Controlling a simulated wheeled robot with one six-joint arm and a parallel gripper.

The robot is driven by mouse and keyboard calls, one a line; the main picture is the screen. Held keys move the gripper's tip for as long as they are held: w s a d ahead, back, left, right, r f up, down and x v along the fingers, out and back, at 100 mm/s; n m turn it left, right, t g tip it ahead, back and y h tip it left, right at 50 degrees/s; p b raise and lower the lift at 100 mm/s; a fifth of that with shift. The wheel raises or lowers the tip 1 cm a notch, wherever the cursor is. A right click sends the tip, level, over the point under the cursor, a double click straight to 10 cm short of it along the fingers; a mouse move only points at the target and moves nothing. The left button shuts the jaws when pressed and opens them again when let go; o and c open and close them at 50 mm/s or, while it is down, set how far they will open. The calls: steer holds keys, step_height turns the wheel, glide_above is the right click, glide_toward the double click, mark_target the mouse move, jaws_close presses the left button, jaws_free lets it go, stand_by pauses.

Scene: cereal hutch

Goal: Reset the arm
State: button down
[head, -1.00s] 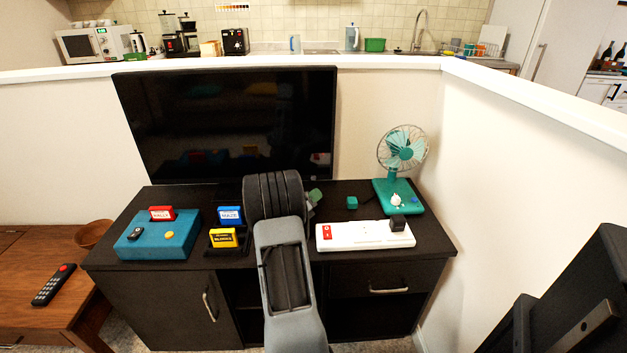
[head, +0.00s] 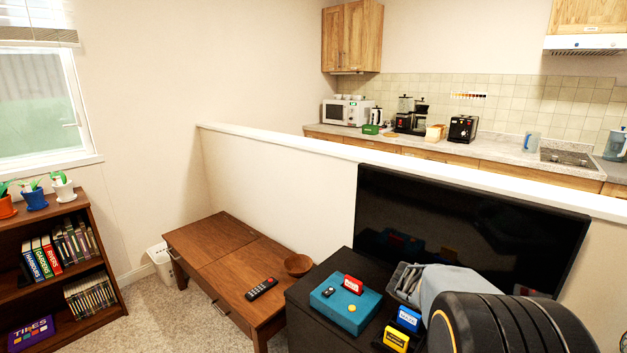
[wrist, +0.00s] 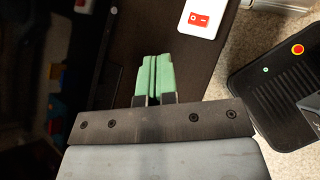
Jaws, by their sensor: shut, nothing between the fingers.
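My gripper (wrist: 153,80) shows in the wrist view with its green fingertips pressed together and nothing between them. It is over the dark cabinet top (wrist: 210,62), close to a white power strip with a red switch (wrist: 199,17). In the head view my arm covers the lower right, and the gripper's fingers are hidden behind it.
The dark cabinet holds a teal console (head: 345,301) with a red cartridge, plus blue (head: 409,318) and yellow (head: 396,338) cartridges. A black television (head: 465,225) stands behind. A wooden table (head: 222,258) carries a remote (head: 262,289) and bowl (head: 298,265).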

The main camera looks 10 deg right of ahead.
steer(key=s+a+r+m+t+y+p, duration=0.1)
steer(key=a+r+m+t+y+p, duration=0.1)
steer(key=a+r, duration=0.3)
steer(key=s+a+r+m+t+y+p, duration=0.1)
steer(key=a+r+m+y+p, duration=0.4)
steer(key=a, duration=0.8)
steer(key=s+a+r+m+t+y+p, duration=0.1)
steer(key=a+r+m+t+y+p, duration=0.2)
steer(key=a, duration=0.6)
step_height(320, 180, up, 2)
steer(key=shift+s+a+r+m+t+y+p, duration=0.25)
steer(key=shift+m+t+p, duration=0.2)
steer(key=shift+p, duration=0.3)
steer(key=c, duration=1.8)
jaws_free()
